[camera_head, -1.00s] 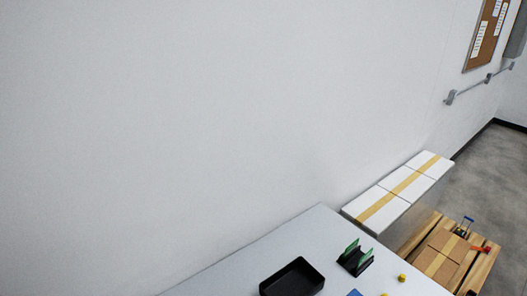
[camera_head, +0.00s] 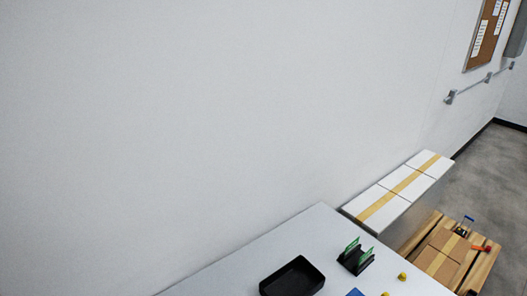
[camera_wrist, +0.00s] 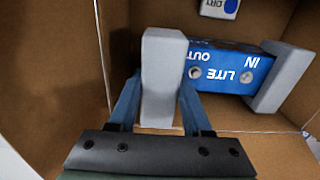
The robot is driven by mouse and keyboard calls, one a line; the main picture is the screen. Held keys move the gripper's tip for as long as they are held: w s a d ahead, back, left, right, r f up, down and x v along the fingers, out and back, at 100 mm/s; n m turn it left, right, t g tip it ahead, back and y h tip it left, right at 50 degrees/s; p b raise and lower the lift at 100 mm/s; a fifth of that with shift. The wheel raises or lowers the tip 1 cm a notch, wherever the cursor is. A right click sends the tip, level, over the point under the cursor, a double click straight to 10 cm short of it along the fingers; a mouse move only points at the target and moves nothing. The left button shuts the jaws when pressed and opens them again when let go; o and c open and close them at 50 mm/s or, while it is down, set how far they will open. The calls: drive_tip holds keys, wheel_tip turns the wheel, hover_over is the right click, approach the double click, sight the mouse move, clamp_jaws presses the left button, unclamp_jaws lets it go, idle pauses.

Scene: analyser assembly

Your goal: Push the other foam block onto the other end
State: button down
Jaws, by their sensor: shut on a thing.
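My gripper (camera_wrist: 161,82) is shut on a grey foam block (camera_wrist: 164,62) in the wrist view, one blue finger on each side of it. This block stands upright at the OUT end of a blue analyser (camera_wrist: 228,74), whose lettering is upside down. Its right face is against or very near that end; the contact is partly hidden. The other grey foam block (camera_wrist: 279,78) sits on the IN end at the right, slightly tilted in the picture. All are inside an open cardboard box (camera_wrist: 215,120). I cannot make out my gripper in the head view.
The box walls stand close on the left and behind. In the head view, a table holds a black tray (camera_head: 292,277) and a black holder with green pieces (camera_head: 356,258).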

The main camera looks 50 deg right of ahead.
drive_tip(key=shift+f+b, duration=0.55)
drive_tip(key=shift+f, duration=0.25)
idle(0.5)
drive_tip(key=shift+c, duration=1.3)
unclamp_jaws()
wheel_tip(320, 180, up, 7)
drive_tip(key=p, duration=0.7)
